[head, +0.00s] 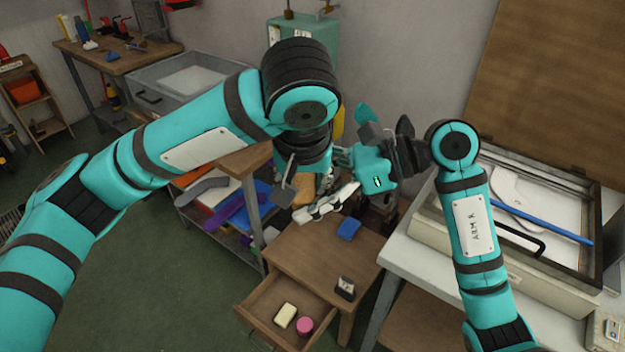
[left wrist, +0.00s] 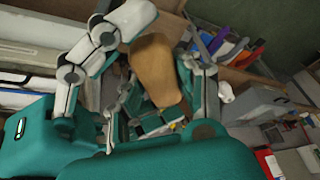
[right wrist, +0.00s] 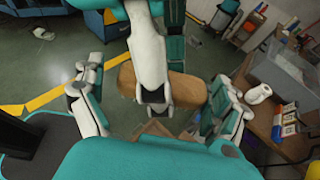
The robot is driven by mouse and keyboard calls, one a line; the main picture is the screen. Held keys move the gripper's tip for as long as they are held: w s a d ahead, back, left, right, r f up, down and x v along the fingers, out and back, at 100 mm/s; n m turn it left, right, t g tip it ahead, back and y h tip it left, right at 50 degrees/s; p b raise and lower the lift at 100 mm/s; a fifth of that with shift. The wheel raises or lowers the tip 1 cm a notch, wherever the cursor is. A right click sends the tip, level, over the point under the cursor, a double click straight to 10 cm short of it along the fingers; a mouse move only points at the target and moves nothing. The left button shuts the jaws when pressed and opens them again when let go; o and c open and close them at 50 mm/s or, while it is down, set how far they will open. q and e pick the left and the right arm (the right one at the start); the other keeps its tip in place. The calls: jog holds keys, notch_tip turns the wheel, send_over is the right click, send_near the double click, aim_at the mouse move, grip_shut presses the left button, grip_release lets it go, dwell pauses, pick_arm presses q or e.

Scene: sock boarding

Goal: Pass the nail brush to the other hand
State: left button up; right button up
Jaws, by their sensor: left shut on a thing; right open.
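The nail brush is a rounded tan-brown block. In the head view only a small part of the nail brush (head: 303,190) shows among the fingers. My left gripper (head: 308,182) points down and is shut on it. In the left wrist view the brush (left wrist: 157,68) stands between the white-and-teal fingers. My right gripper (head: 335,202) comes in from the right, close beside the brush, and is open. In the right wrist view the brush (right wrist: 190,88) lies across between its spread fingers, partly covered by a white finger. I cannot tell whether these fingers touch it.
Below is a small wooden table (head: 320,258) with a blue block (head: 348,228) and a small dark-and-white item (head: 345,288). Its open drawer (head: 262,308) holds a cream bar (head: 285,315) and a pink round item (head: 305,325). A light bench with a framed box (head: 520,270) stands right.

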jog(key=shift+s, duration=0.1)
jog(key=c, duration=0.9)
pick_arm(q)
jog(key=o, duration=1.2)
pick_arm(e)
jog(key=shift+c, duration=0.2)
pick_arm(q)
jog(key=shift+r, duration=0.1)
